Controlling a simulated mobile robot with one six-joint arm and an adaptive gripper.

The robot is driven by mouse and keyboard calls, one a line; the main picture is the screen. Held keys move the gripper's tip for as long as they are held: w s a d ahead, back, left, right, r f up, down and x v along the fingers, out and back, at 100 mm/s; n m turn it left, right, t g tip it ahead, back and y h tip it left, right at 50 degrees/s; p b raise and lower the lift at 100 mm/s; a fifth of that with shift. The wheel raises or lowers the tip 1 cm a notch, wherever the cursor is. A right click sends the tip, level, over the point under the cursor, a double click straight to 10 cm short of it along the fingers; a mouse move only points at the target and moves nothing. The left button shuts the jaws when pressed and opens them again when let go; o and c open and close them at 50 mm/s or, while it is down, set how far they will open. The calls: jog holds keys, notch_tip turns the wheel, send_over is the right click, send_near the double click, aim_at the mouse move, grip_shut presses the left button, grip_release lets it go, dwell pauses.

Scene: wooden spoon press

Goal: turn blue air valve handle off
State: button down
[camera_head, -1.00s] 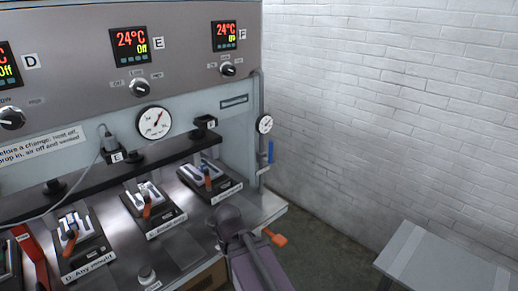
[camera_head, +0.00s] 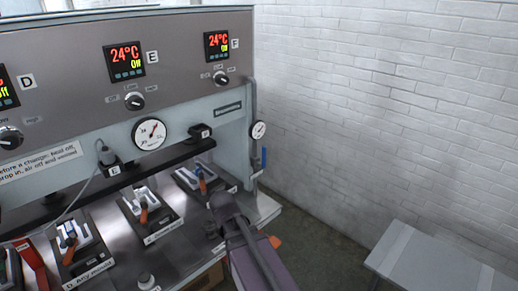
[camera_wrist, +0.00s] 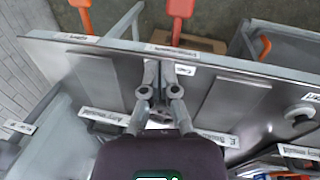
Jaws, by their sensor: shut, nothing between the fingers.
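The blue air valve handle (camera_head: 263,158) is small and upright. It sits on the grey pipe at the right end of the press, below the small gauge. It is not recognisable in the wrist view. My gripper (camera_wrist: 159,66) is shut and empty, its two fingers together over the metal bench top near a labelled edge. In the head view my arm stands in front of the press's right end, below and left of the blue handle and apart from it. The fingertips are hard to make out there.
Moulds with orange-handled levers, such as mould E (camera_head: 147,212), line the bench. A small gauge (camera_head: 258,130) is above the valve. A grey table (camera_head: 430,262) stands at lower right. The white brick wall (camera_head: 390,110) is behind. Floor between press and table looks clear.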

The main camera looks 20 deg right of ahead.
jog(key=w+d+r+n+t+h+p, duration=0.1)
jog(key=w+d+r+n+h+p, duration=0.2)
jog(key=r, duration=0.8)
jog(key=w+d+r+n+t+h+p, duration=0.2)
jog(key=w+d+r+n+p, duration=0.4)
jog(key=w+r+n+p, duration=0.5)
jog(key=w+n+p, duration=0.1)
jog(key=n+p, duration=0.1)
jog(key=n, duration=0.3)
jog(key=shift+w+d+r+t+h, duration=0.15)
jog(key=shift+w+d+t+h, duration=0.15)
jog(key=shift+d+h, duration=0.1)
jog(key=w+d+r+b+x, duration=0.1)
jog(key=r+b+x, duration=0.1)
jog(key=b+x, duration=0.5)
jog(key=x, duration=0.6)
jog(key=shift+d, duration=0.2)
